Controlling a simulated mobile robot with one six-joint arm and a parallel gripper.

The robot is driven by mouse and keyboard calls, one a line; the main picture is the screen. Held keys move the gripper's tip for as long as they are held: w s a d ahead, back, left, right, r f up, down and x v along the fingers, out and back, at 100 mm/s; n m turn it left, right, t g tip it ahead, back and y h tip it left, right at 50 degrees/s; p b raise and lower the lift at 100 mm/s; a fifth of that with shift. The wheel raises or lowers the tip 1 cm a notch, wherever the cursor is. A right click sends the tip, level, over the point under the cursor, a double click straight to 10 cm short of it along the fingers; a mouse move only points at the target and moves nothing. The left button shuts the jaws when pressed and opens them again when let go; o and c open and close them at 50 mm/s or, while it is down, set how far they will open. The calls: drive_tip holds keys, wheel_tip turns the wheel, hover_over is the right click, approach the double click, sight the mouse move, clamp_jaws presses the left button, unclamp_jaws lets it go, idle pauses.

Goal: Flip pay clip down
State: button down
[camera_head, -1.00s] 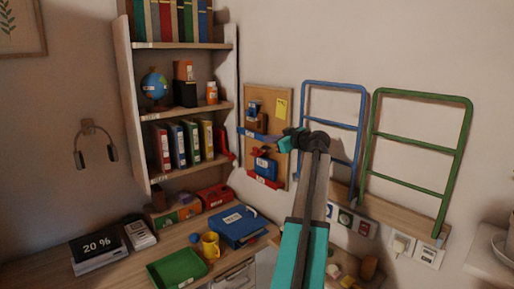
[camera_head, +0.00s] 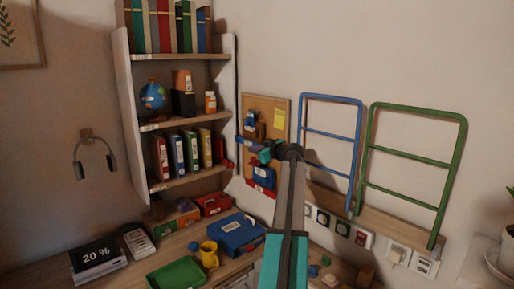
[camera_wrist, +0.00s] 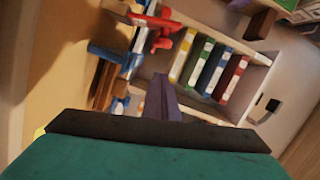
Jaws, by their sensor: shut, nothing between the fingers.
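The cork board (camera_head: 281,118) hangs on the wall right of the shelf and carries small clips. An upper blue-and-brown clip (camera_head: 249,126) and a lower blue clip with red parts (camera_head: 264,177) show on it. I cannot read which one is marked pay. In the wrist view a red clip part (camera_wrist: 157,20) and a blue bar (camera_wrist: 108,53) stick out from the board. My gripper (camera_head: 266,154) is shut and empty, in front of the board between the two clips. I cannot tell whether it touches either. My arm hides part of the board's right side.
The shelf with binders (camera_head: 178,152) stands just left of the board. Blue (camera_head: 330,134) and green (camera_head: 412,162) wall racks are to the right. Below, the desk holds a blue case (camera_head: 237,232), a yellow mug (camera_head: 209,254) and a green tray (camera_head: 176,274).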

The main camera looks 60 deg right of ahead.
drive_tip(key=shift+s+d+f+p, duration=0.15)
drive_tip(key=shift+d+f+p, duration=0.1)
drive_tip(key=shift+f, duration=0.6)
drive_tip(key=shift+s+d+f+p, duration=0.15)
drive_tip(key=shift+f+p, duration=0.1)
drive_tip(key=shift+f, duration=0.6)
drive_tip(key=shift+f, duration=0.1)
drive_tip(key=shift+w+a+f+n+b, duration=0.15)
drive_tip(key=shift+n+b, duration=0.25)
drive_tip(key=shift+b, duration=1.25)
